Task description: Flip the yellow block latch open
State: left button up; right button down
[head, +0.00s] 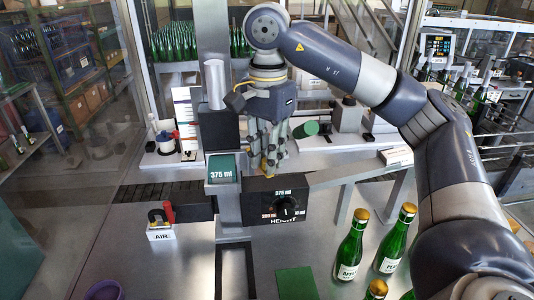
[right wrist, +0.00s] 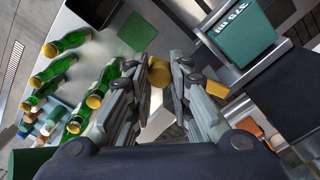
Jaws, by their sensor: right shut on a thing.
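My right gripper (head: 270,158) points down just behind the black height box (head: 264,204) and beside the green 375 ml block (head: 222,168). In the right wrist view the fingers of my right gripper (right wrist: 159,66) stand on both sides of a rounded yellow piece (right wrist: 159,73), shut on it. My left gripper is not in view.
Green bottles with gold tops (head: 351,245) stand at the front right. A green pad (head: 297,284) lies in front of the height box. A red-handled switch (head: 160,218) labelled AIR is at the left. A metal post (head: 214,60) rises close to my right gripper.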

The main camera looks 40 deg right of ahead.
jog(key=c, duration=1.4)
grip_release()
jog(key=shift+d, duration=0.15)
jog(key=shift+r, duration=6.05)
jog(key=shift+f, duration=0.1)
